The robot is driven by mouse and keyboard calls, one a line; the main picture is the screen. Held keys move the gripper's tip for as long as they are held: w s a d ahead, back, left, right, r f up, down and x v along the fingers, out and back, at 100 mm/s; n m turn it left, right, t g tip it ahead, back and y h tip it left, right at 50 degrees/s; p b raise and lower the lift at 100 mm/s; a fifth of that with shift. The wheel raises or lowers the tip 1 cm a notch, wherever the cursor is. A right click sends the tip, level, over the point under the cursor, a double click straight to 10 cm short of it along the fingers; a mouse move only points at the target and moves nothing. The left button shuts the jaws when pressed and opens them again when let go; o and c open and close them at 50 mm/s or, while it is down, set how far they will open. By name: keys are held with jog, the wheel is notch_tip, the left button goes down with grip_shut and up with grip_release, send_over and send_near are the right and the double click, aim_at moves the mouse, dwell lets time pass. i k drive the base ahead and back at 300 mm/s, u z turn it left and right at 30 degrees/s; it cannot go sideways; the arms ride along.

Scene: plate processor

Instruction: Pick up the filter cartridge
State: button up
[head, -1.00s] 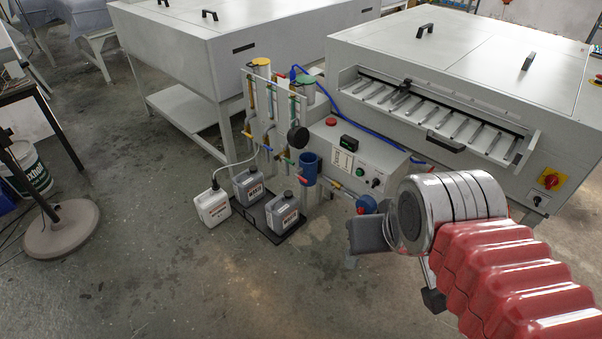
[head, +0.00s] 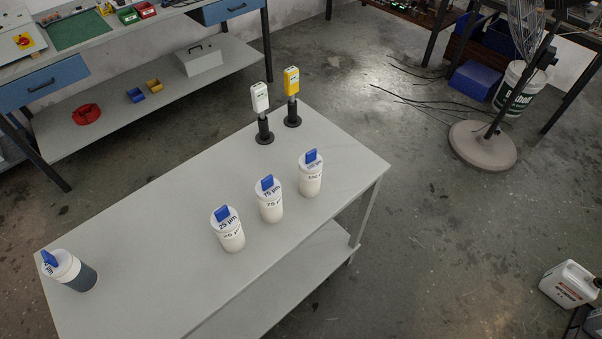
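Several cylindrical filter cartridges with blue top tabs stand upright on a grey table in the head view. Three are white: one marked 25 µm (head: 231,234), one marked 75 µm (head: 270,205), and one further right (head: 310,178) whose label I cannot read surely. Another cartridge (head: 77,275), with a white top and dark body, stands apart at the table's left end. The task does not say which one is meant. My gripper and arm are not in view.
The grey table (head: 150,215) has a lower shelf. A white meter (head: 260,104) and a yellow meter (head: 292,86) stand in black holders at its back edge. A workbench is behind left. A round stand base (head: 482,146) and a white canister (head: 570,284) are right. Open floor lies between.

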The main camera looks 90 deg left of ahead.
aim_at(310, 163)
jog(key=u, duration=4.95)
